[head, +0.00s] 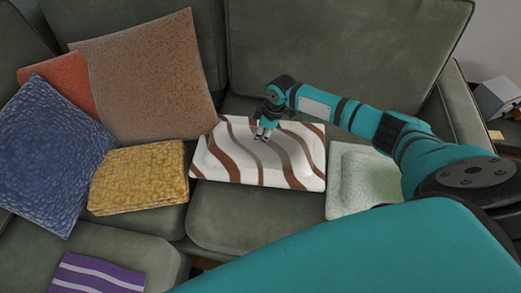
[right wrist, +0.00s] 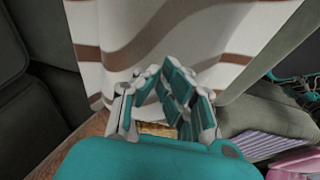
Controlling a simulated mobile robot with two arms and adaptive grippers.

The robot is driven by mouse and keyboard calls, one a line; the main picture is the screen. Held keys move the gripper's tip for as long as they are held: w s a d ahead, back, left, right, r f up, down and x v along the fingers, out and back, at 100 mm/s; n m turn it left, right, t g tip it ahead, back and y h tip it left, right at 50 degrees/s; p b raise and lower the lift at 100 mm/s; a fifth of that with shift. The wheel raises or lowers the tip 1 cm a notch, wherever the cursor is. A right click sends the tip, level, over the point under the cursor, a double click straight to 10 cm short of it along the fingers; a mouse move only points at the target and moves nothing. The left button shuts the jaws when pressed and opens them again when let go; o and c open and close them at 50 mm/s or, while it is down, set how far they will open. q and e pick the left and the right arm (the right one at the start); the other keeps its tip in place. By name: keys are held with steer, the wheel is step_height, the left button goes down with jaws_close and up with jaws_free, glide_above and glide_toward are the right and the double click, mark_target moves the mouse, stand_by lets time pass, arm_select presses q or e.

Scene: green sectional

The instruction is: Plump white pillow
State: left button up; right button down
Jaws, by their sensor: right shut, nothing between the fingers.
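A white pillow with wavy brown stripes (head: 225,165) lies on the middle of the sofa seat. In the right wrist view the striped pillow (right wrist: 215,20) fills the upper part, just beyond the fingers. My right gripper (head: 263,136) is at the upper middle of this pillow in the head view, with its fingers pointing down. In the right wrist view my right gripper (right wrist: 163,88) has its fingers brought together with nothing held. I cannot tell whether the fingertips touch the pillow. My left gripper is not in view.
A pale green-white pillow (head: 362,180) lies right of the striped one, partly behind my right arm. A yellow cushion (head: 140,178), a brown cushion (head: 145,75), an orange one (head: 60,80) and a blue one (head: 50,150) are left. A purple striped cushion (head: 95,275) lies front left.

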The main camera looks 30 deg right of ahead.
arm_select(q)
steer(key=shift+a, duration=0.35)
arm_select(e)
steer(key=shift+f, duration=0.2)
stand_by(0.4)
arm_select(q)
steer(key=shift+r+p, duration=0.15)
steer(key=shift+p, duration=0.15)
arm_select(e)
steer(key=shift+r, duration=0.1)
steer(key=shift+p+v, duration=0.9)
steer(key=shift+p, duration=0.1)
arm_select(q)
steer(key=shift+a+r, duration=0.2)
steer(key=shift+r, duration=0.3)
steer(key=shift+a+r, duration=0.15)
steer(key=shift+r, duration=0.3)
arm_select(e)
steer(key=shift+w+a, duration=0.1)
steer(key=shift+a, duration=0.05)
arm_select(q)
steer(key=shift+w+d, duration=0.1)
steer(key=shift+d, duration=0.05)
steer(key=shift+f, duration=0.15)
